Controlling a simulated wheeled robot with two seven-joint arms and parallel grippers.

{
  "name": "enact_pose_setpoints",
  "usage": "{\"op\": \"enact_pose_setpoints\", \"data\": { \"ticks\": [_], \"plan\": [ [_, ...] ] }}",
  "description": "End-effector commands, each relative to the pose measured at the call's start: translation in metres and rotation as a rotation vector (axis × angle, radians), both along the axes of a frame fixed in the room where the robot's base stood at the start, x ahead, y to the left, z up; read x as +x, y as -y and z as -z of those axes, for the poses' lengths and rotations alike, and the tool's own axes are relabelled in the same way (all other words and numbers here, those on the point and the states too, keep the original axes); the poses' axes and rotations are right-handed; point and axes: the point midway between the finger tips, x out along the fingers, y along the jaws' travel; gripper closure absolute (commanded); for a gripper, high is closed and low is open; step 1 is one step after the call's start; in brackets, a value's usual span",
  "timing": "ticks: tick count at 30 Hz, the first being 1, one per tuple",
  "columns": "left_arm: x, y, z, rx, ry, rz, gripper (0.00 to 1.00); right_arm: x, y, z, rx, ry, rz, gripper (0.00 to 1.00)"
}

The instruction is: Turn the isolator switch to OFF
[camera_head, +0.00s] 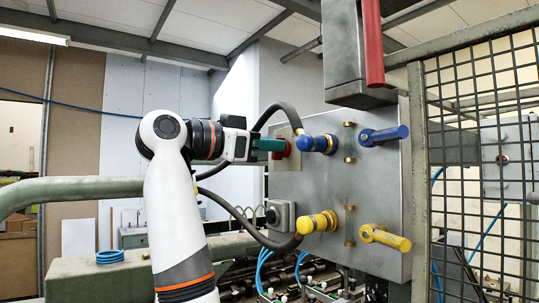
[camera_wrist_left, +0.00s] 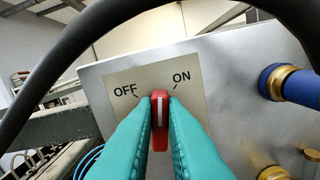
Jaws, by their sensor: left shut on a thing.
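The isolator switch has a red handle (camera_wrist_left: 160,108) with a white line, on a pale label plate (camera_wrist_left: 191,76) marked OFF at left and ON at right. In the left wrist view the handle stands about upright, its tip between the two marks. My left gripper (camera_wrist_left: 160,135) is shut on the handle, with a teal finger on each side. In the head view the gripper (camera_head: 268,145) reaches the switch (camera_head: 283,149) from the left; its fingers hide part of the handle. My right gripper is not in view.
A grey panel (camera_head: 365,205) carries the switch, with blue (camera_head: 384,135) and yellow (camera_head: 385,238) fittings to its right. A dark hose (camera_head: 285,108) arches close to my gripper and crosses the wrist view. A mesh guard (camera_head: 480,160) stands at right.

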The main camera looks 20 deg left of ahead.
Motion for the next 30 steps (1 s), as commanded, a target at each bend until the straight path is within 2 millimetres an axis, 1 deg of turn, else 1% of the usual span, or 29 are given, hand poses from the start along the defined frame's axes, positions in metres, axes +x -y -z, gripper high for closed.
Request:
{"op": "enact_pose_setpoints", "data": {
  "ticks": [1,12,21,30],
  "plan": [
    [0.0,-0.001,0.003,-0.034,-0.03,-0.001,1.0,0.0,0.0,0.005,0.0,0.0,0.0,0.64],
    [0.002,-0.003,0.002,-0.312,-0.246,-0.001,1.0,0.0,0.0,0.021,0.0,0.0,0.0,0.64],
    [0.003,-0.004,0.002,-0.533,-0.416,0.0,1.0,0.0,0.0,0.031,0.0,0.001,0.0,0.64],
    [0.004,-0.005,0.002,-0.707,-0.551,0.0,1.0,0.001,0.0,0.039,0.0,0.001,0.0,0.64]
  ]
}}
